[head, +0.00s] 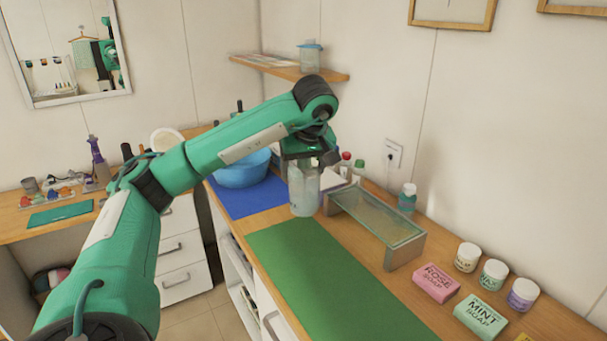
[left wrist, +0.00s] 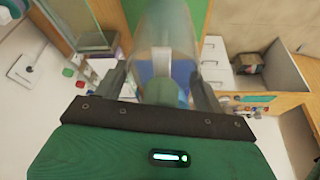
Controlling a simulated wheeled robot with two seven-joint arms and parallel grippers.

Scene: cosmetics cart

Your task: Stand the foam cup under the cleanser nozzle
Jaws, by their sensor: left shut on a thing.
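My left gripper (head: 304,163) is above the far part of the counter, shut on a clear, see-through container (head: 303,192). The container hangs or stands upright near the junction of the blue mat and the green mat; I cannot tell whether it touches the counter. In the left wrist view the container (left wrist: 168,45) is between the two fingers of the gripper (left wrist: 162,88). I cannot tell whether it is the foam cup or the cleanser bottle. No separate cup or nozzle can be made out. My right gripper is not in view.
A glass-topped riser (head: 378,214) stands just right of the held container. A blue bowl (head: 243,170) is on the blue mat (head: 250,201) behind my arm. The green mat (head: 325,285) is clear. Soap boxes (head: 436,283) and jars (head: 468,257) stand at the right.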

